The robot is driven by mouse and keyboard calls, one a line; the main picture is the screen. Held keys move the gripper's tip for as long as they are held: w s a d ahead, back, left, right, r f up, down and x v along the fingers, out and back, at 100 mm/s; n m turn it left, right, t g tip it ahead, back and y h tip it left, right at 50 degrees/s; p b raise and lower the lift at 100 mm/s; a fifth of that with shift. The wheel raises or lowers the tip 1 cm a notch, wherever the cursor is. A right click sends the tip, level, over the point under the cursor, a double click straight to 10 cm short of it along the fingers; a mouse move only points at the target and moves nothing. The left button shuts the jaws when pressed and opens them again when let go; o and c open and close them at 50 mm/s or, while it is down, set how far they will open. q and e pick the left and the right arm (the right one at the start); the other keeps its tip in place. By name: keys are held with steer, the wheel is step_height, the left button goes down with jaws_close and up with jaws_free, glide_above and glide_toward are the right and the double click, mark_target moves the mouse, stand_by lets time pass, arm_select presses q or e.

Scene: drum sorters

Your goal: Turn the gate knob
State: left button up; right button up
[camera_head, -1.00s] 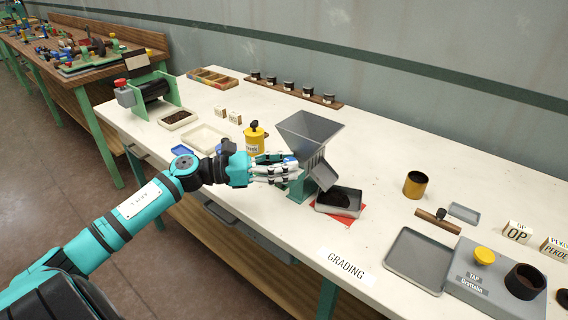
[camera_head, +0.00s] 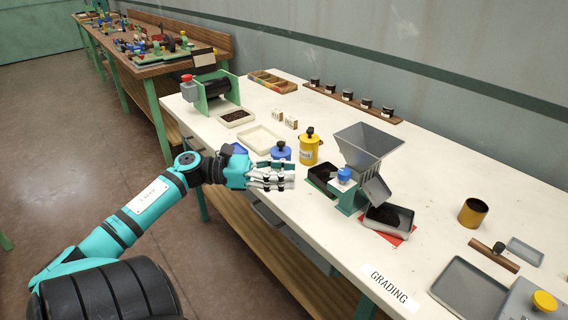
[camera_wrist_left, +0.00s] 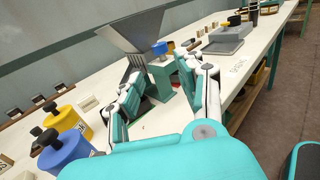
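A grey hopper (camera_head: 368,143) stands on a green stand (camera_head: 350,200) on the white table. A blue knob (camera_head: 344,175), which looks like the gate knob, is on the near left side of the stand. It also shows in the left wrist view (camera_wrist_left: 160,48), beyond the fingers. My left gripper (camera_head: 290,178) is left of the knob, apart from it, and points toward it. In the left wrist view its fingers (camera_wrist_left: 165,100) are spread with nothing held between them. My right gripper is not in view.
A grey tray (camera_head: 402,220) of dark material sits under the chute on a red mat. A black box (camera_head: 322,190) is left of the stand. A yellow canister (camera_head: 309,154) and a blue canister (camera_head: 281,150) stand behind my left gripper. The GRADING label (camera_head: 392,284) lies at the front edge.

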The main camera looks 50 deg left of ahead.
arm_select(q)
steer(key=shift+o, duration=0.2)
steer(key=shift+o, duration=1.1)
steer(key=shift+d+n, duration=0.15)
steer(key=shift+n, duration=0.15)
steer(key=m+t+y+p, duration=0.6)
steer(key=m+y+p, duration=0.85)
steer(key=m, duration=1.25)
glide_toward(340, 174)
steer(key=shift+h, duration=0.85)
steer(key=w+p, duration=0.1)
steer(key=w, duration=0.2)
steer(key=w+p, duration=0.2)
steer(key=w, duration=0.1)
steer(key=w+p, duration=0.1)
steer(key=w, duration=0.2)
steer(key=shift+a+r+p, duration=0.15)
steer(key=shift+a+p, duration=0.15)
steer(key=shift+p, duration=0.05)
steer(key=shift+w, duration=0.8)
